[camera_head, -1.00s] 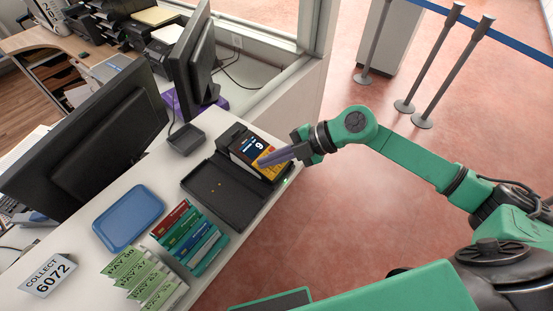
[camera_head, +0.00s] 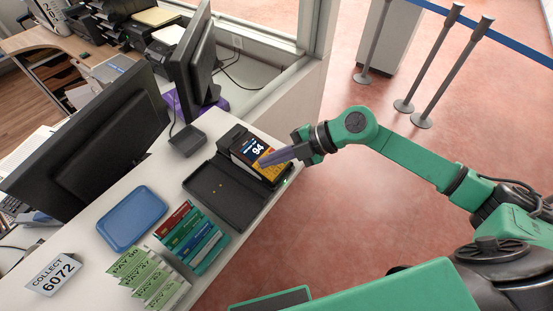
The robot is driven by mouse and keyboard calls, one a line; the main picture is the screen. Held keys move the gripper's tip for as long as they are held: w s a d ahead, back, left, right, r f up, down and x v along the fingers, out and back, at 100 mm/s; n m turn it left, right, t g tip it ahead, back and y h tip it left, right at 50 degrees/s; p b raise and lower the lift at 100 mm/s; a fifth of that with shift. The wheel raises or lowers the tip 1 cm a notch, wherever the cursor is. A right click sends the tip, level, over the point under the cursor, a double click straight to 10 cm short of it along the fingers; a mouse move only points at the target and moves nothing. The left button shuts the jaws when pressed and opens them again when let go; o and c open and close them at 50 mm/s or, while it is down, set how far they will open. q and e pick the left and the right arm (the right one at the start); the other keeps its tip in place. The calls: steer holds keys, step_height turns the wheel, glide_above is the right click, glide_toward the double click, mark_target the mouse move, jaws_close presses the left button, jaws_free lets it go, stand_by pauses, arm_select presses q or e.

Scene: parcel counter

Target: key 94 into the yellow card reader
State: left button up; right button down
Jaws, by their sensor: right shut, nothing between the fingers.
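The yellow card reader (camera_head: 270,172) stands at the far end of a black tray-like base on the counter. Its dark screen (camera_head: 257,149) reads 94 in white digits, and its yellow keypad faces up. My right gripper (camera_head: 264,163) comes in from the right with its purple-grey fingers shut and empty. Its fingertips are over the keypad and hide part of it. I cannot tell whether they touch a key. My left gripper is not in view.
The flat black base (camera_head: 222,195) extends in front of the reader. Coloured cards (camera_head: 195,240) and green PAY cards (camera_head: 150,280) stand in holders nearby. A blue tray (camera_head: 132,217), a COLLECT 6072 sign (camera_head: 52,274), a small black dish (camera_head: 187,140) and monitors (camera_head: 85,140) occupy the left.

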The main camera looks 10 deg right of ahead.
mark_target(274, 174)
steer(key=r+p, duration=0.3)
steer(key=s+r+p, duration=0.1)
steer(key=shift+d+r, duration=0.35)
steer(key=shift+r, duration=0.05)
steer(key=shift+w, duration=0.1)
